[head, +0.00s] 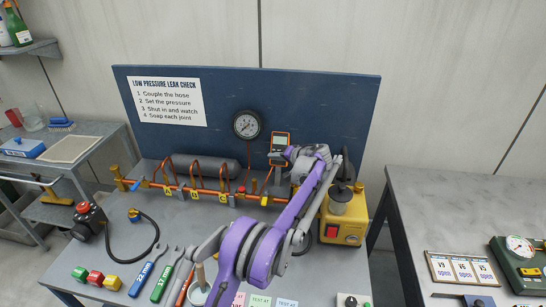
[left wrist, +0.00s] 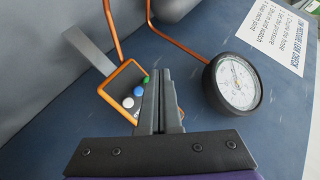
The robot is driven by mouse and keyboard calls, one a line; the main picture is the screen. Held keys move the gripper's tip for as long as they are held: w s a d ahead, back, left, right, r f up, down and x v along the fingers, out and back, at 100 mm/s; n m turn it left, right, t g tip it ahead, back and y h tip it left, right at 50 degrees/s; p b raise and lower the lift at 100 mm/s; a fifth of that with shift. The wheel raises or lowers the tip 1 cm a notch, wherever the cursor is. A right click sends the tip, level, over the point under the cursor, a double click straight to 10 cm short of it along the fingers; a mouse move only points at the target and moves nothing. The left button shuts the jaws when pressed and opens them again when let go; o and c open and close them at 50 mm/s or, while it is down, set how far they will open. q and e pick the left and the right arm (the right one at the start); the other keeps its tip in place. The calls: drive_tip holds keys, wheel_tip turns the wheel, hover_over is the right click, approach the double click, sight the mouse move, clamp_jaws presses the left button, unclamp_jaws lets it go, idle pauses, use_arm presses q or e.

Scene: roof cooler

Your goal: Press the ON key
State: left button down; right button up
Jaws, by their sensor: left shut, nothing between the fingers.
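An orange-framed handheld meter (head: 279,147) is on the blue board, right of the round gauge. In the left wrist view the meter (left wrist: 103,91) shows a green key (left wrist: 146,80), a blue key (left wrist: 138,91) and a white key (left wrist: 128,102). No key lettering is readable. My left gripper (left wrist: 162,76) is shut and empty, with its fingertips in front of the meter beside the green key. The fingers cover part of its face; I cannot tell whether they touch it. In the head view my left wrist is just right of the meter. My right gripper is not in view.
A pressure gauge (head: 247,124) is left of the meter; it also shows in the left wrist view (left wrist: 234,83). Copper pipework (head: 205,192) runs below the board. A yellow pump unit (head: 343,226) stands right of my arm. Coloured-handled tools (head: 160,282) lie at the front.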

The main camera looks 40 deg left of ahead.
use_arm(q)
drive_tip(key=shift+w+a, duration=0.1)
drive_tip(key=shift+w, duration=0.05)
idle(0.8)
drive_tip(key=shift+w+a+f, duration=0.1)
drive_tip(key=shift+w+f, duration=0.1)
drive_tip(key=shift+w+a+p, duration=0.1)
drive_tip(key=shift+w+p, duration=0.05)
drive_tip(key=shift+p, duration=0.2)
idle(0.3)
drive_tip(key=shift+s+d+r, duration=0.25)
drive_tip(key=shift+s+d, duration=0.05)
drive_tip(key=shift+s, duration=0.2)
idle(0.4)
drive_tip(key=shift+s+d+r+b, duration=0.1)
drive_tip(key=shift+s+d+r, duration=0.3)
drive_tip(key=shift+s, duration=0.25)
drive_tip(key=shift+s+d+r+b, duration=0.1)
drive_tip(key=shift+s+d+r, duration=0.25)
drive_tip(key=shift+s, duration=0.3)
drive_tip(key=shift+s+d+r+b, duration=0.1)
drive_tip(key=shift+s+d+r, duration=0.25)
drive_tip(key=shift+s, duration=0.3)
